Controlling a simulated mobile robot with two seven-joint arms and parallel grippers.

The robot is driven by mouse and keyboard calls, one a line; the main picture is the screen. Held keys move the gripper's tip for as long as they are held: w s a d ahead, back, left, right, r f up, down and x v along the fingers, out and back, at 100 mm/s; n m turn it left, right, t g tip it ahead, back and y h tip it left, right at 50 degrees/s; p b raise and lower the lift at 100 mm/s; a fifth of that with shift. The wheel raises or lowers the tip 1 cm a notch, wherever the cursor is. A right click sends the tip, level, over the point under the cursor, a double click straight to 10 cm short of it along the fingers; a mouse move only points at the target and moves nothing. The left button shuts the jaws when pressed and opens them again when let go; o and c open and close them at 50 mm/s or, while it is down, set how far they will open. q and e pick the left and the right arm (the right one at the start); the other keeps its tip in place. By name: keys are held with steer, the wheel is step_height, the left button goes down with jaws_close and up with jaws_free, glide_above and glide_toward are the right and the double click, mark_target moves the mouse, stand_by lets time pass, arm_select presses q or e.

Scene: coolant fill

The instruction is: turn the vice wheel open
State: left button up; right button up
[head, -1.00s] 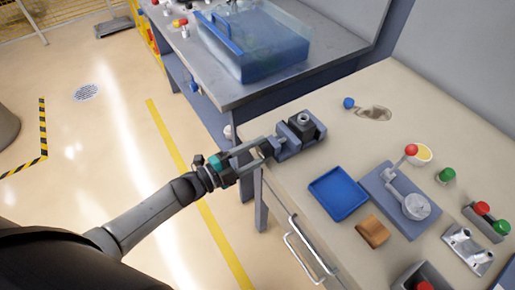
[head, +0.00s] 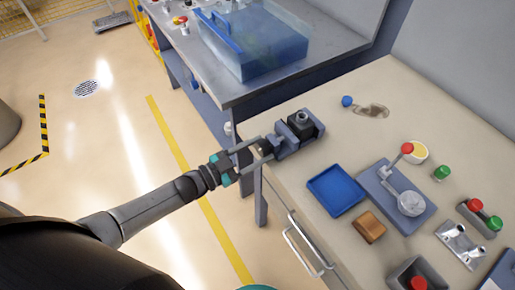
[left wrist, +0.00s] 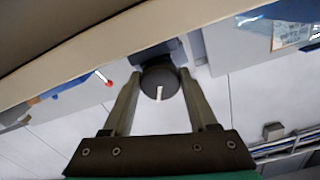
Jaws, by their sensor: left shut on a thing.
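The grey bench vice (head: 287,143) sits at the left edge of the beige workbench in the head view, with a dark block (head: 303,122) between its jaws. Its dark round wheel (left wrist: 158,78) shows in the left wrist view, with a white mark upright on its face. My left gripper (head: 264,148) reaches in from the left, and its two fingers are shut on the wheel, one on each side. The left wrist view also shows these fingers (left wrist: 160,88) flanking the wheel.
On the workbench (head: 350,150) are a blue tray (head: 336,191), a brown block (head: 369,226), a lever fixture (head: 405,200) and red and green buttons. A grey table with a clear blue tank (head: 262,50) stands beyond.

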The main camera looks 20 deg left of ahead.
arm_select(q)
steer(key=shift+n, duration=0.7)
steer(key=o, duration=1.4)
steer(key=v, duration=1.5)
steer(key=shift+a, duration=0.1)
